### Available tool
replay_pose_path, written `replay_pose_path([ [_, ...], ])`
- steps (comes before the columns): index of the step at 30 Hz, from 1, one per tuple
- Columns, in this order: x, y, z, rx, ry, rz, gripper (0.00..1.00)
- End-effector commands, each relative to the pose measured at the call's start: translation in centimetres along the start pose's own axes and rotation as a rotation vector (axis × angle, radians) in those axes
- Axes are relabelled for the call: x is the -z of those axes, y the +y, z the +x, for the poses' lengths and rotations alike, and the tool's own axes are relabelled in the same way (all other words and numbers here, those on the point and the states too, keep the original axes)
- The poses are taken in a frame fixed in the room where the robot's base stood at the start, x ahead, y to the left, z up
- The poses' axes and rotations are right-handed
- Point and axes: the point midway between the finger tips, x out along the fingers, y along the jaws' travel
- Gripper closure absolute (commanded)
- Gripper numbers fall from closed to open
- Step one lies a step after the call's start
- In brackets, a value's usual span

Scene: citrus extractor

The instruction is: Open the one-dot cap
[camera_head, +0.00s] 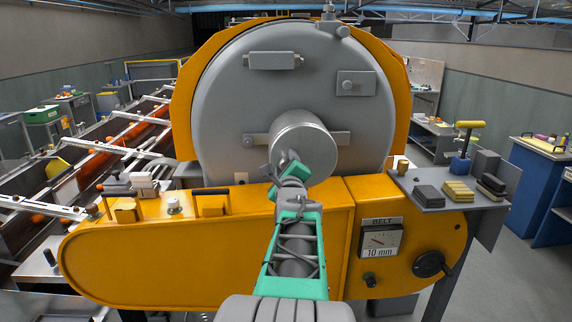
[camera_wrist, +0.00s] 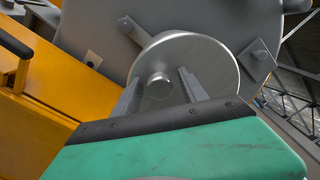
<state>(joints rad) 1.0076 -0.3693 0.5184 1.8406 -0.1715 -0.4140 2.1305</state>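I cannot make out a dot mark on any cap. A round grey metal cap (camera_head: 303,132) sticks out from the middle of the big grey drum face. In the wrist view the disc-shaped cap (camera_wrist: 205,62) has a short central knob (camera_wrist: 160,85). My gripper (camera_head: 284,160) is in front of the cap's lower left part. In the wrist view my gripper (camera_wrist: 160,77) has its two fingers apart, one on either side of the knob. Whether they touch the knob I cannot tell. My green wrist hides part of the cap's lower edge.
The yellow housing (camera_head: 150,265) runs below, with black handles (camera_head: 212,192) and a belt gauge (camera_head: 380,240). A side shelf (camera_head: 430,200) holds blocks.

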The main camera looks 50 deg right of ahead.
Motion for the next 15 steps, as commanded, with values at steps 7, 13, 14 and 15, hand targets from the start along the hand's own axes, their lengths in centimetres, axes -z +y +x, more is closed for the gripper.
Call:
replay_pose_path([
  [7, -0.01, 0.01, -0.02, -0.001, 0.0, 0.0, 0.71],
  [13, -0.01, 0.01, -0.03, -0.001, 0.0, 0.0, 0.87],
  [14, -0.02, 0.01, -0.03, -0.001, 0.0, 0.0, 0.9],
  [15, -0.01, 0.0, -0.03, -0.001, 0.0, 0.0, 0.93],
])
